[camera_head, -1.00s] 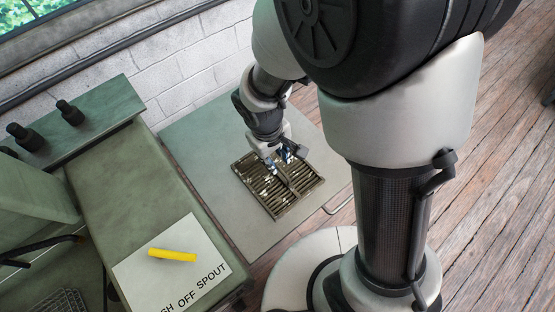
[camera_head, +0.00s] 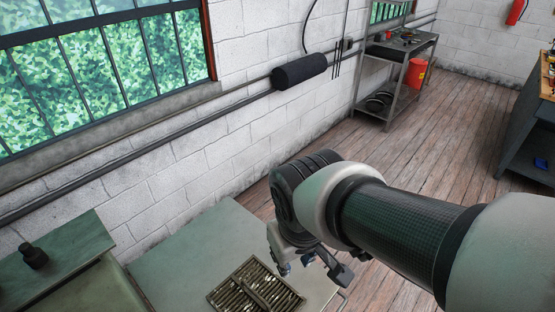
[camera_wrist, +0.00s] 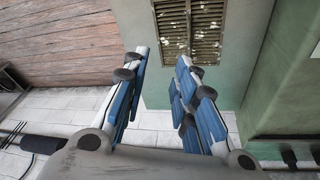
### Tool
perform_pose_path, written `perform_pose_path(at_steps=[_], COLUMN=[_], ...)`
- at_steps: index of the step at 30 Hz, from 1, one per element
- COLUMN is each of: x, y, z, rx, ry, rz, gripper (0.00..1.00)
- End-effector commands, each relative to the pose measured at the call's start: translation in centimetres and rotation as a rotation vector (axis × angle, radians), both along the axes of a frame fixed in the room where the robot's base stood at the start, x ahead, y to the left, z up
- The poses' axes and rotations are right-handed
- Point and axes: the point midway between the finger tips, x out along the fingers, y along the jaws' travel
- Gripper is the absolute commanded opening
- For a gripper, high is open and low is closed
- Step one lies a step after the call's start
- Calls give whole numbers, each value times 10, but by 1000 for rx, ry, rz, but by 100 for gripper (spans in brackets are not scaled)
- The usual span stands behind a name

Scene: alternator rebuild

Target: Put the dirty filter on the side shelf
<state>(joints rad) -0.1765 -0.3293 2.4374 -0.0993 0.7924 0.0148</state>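The dirty filter (camera_head: 250,290), a flat brown slatted panel with pale specks and a raised bar across it, lies flat on the grey-green side shelf (camera_head: 190,255). Its near edge is cut off by the bottom of the head view. My gripper (camera_head: 297,263) is just beyond the filter's far right edge. In the wrist view my gripper (camera_wrist: 163,58) has its blue-padded fingers wide apart with nothing between them. The filter (camera_wrist: 190,25) shows past the fingertips, on the shelf and clear of the fingers.
A green bench with a black knob (camera_head: 33,256) borders the shelf at left. A brick wall (camera_head: 190,165) runs behind. A metal cart (camera_head: 398,75) with a red bucket (camera_head: 417,74) stands farther back, and a blue workbench (camera_head: 530,135) stands at right. The floor between is open.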

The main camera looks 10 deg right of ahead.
Motion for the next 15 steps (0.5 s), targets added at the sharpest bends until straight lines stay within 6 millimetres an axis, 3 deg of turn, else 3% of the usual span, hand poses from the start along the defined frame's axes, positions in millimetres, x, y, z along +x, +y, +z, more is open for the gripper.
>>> perform_pose_path(at_steps=[1,6,10,15], x=[-12,-48,-64,-69], y=[-10,-27,-32,-33], z=[14,39,46,48], rx=[20,70,91,98], ry=[-40,-117,-149,-159], rz=[-47,-155,-197,-210], gripper=[26,26,26,26])
